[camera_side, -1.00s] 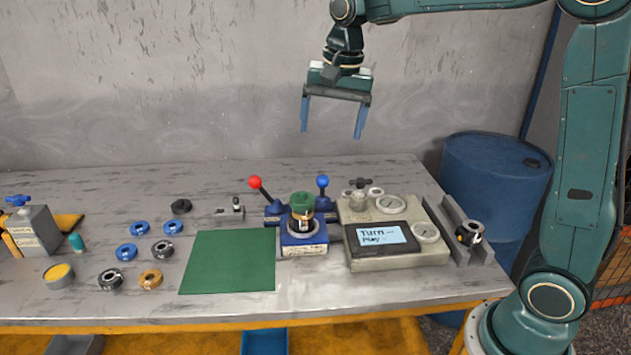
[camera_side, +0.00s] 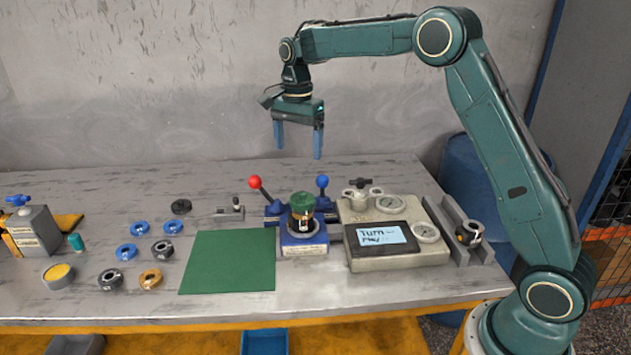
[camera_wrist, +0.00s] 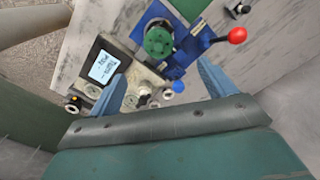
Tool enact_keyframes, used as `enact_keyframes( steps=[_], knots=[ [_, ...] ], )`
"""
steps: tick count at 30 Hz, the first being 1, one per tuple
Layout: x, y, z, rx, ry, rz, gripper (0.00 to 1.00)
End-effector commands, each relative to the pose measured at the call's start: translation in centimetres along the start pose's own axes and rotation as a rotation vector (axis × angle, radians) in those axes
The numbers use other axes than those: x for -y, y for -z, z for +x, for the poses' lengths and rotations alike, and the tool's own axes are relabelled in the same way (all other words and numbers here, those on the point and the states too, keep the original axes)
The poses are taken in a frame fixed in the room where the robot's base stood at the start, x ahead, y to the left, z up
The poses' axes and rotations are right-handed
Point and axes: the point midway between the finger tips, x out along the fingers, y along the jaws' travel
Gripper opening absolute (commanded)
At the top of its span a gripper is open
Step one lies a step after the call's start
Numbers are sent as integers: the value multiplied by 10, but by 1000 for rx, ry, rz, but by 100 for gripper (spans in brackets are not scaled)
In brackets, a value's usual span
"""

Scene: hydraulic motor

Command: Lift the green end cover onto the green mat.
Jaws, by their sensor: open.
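The green end cover (camera_side: 302,200) sits on top of the motor body (camera_side: 303,222), which stands upright in the blue fixture (camera_side: 303,243). In the wrist view the cover (camera_wrist: 158,41) shows from above as a round green disc. The green mat (camera_side: 229,262) lies flat and empty on the bench, left of the fixture. My gripper (camera_side: 298,155) is open and empty, pointing down in the air above and behind the fixture. In the wrist view its blue fingers (camera_wrist: 163,92) are spread wide, with the cover beyond them.
A red-knobbed lever (camera_side: 255,183) and a blue-knobbed lever (camera_side: 323,182) rise beside the cover. A grey tester with a screen (camera_side: 380,236) stands right of the fixture. Several rings lie left of the mat, including an orange one (camera_side: 151,279). The bench behind the fixture is mostly clear.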

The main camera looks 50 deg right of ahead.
Motion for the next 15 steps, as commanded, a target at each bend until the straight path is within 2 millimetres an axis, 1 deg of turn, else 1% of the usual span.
enact_keyframes(
  steps=[4, 7, 15],
  knots=[
    [0, 0, 6, 0, -1, -1, 83],
    [0, 0, 15, 1, -2, -1, 83],
    [-1, 0, 54, 1, -4, -2, 83]
  ],
)
